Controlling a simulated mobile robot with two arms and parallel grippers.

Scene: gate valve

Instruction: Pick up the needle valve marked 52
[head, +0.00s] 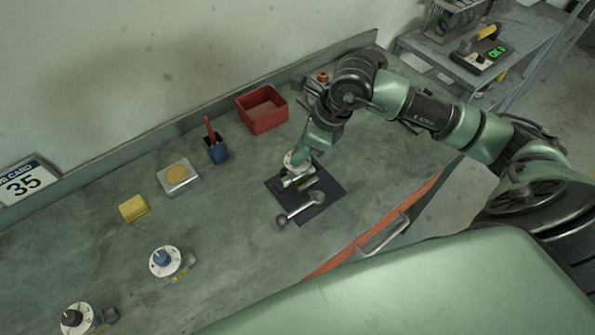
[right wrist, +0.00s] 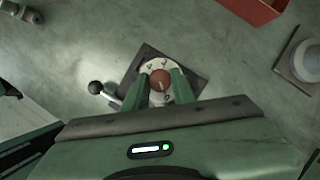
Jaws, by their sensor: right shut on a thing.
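A valve with a red-brown knob and a white dial (right wrist: 160,67) is on the dark mat (head: 331,187); it also shows in the head view (head: 289,160), partly covered by my gripper. My right gripper (head: 298,154) points down at it. In the right wrist view its green fingers (right wrist: 161,84) are shut on either side of the knob. A valve with a blue knob (head: 163,260) and one with a black knob (head: 73,318) stand at the lower left. I cannot read a 52 on any of them. My left gripper is not in view.
A card (head: 27,182) reads 35.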

